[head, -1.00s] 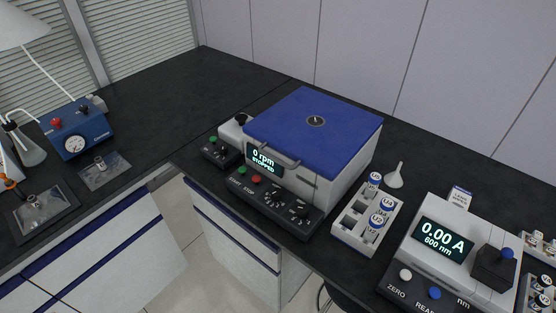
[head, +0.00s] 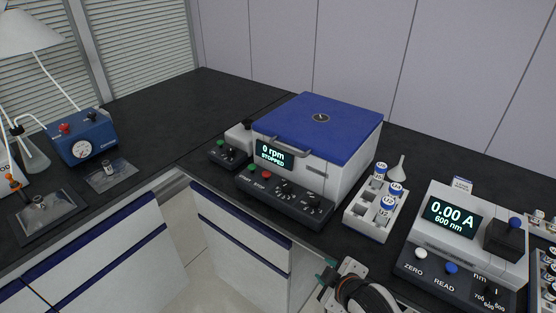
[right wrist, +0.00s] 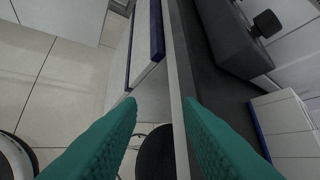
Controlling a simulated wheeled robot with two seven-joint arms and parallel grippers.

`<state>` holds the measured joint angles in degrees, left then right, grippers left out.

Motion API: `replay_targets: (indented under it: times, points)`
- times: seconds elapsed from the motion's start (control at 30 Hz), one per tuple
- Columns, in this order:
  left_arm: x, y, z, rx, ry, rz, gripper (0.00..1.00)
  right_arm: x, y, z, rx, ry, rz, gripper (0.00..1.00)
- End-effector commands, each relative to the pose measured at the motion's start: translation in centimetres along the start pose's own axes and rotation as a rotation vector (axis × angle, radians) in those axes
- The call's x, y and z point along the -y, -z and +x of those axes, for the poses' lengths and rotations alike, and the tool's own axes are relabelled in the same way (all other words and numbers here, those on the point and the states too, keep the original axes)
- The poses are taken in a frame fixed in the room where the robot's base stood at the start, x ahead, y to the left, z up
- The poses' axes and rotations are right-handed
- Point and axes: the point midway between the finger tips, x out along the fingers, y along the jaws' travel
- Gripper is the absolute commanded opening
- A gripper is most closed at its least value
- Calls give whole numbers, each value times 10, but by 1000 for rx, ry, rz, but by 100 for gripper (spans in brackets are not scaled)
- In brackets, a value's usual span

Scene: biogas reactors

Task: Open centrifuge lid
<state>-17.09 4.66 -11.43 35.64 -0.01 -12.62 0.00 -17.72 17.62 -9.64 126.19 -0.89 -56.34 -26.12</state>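The centrifuge (head: 309,165) stands on the dark bench, a white box with a blue lid (head: 335,126). The lid is closed, with a grey handle (head: 290,146) along its front edge. Its display reads 0 rpm STOPPED. My right gripper (head: 326,274) shows at the bottom of the head view, in front of the bench and below the centrifuge, apart from it. In the right wrist view its two green fingers (right wrist: 162,118) are spread with nothing between them. My left gripper is not in view.
A white tube rack (head: 367,222) and a spectrophotometer (head: 449,222) stand right of the centrifuge. A small funnel (head: 398,168) is behind the rack. A blue pump (head: 83,138) stands at the left. Bench behind the pump is clear.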

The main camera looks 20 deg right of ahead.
Motion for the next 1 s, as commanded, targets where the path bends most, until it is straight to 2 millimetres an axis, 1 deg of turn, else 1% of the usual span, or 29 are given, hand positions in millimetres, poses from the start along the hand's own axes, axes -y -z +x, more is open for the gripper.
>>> replay_targets:
  times: [0.03,0.1,0.17,0.33,0.5,0.6,0.7,0.77,0.87,1.0]
  points:
    - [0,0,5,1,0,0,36,13,-14,-6,45,36,-55,32]
    - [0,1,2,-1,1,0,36,29,-25,4,95,84,-146,32]
    - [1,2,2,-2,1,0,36,44,-36,8,143,132,-225,32]
    - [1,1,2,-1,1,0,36,90,-73,16,277,300,-483,32]
    - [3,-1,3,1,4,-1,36,136,-111,13,393,502,-757,32]
    - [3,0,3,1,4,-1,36,158,-128,7,439,611,-893,32]
    - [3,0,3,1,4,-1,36,168,-138,4,461,671,-965,32]
    - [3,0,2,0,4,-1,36,171,-142,4,467,685,-979,32]
    - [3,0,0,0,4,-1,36,175,-149,11,467,688,-981,32]
    - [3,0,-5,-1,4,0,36,184,-165,28,467,687,-976,32]
